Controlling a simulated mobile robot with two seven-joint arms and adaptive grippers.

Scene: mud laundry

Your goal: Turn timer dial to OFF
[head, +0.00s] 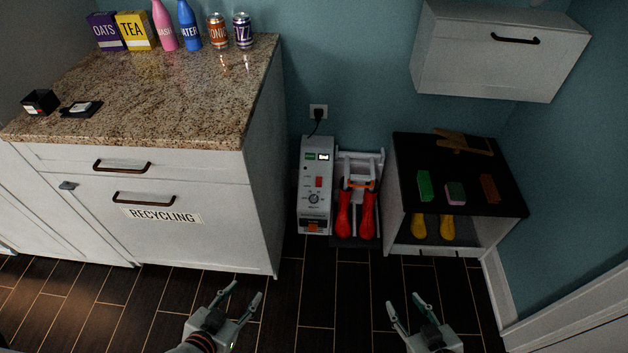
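The timer dial (314,199) is a small round knob on the front of a white upright machine (303,215) that stands on the floor beside the counter. A red switch (319,182) sits above the dial. The markings around the dial are too small to read, so its setting cannot be told. My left gripper (247,292) is open and empty, low in front of the counter and left of the machine. My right gripper (401,300) is open and empty over the floor, right of the machine. Neither gripper touches anything.
A rack with red boots (343,217) stands right against the machine. Further right is a black-topped bench (400,150) with brushes on it and yellow boots below. A white wall cabinet (495,60) hangs above. The granite counter (190,95) is at left. Floor in front is clear.

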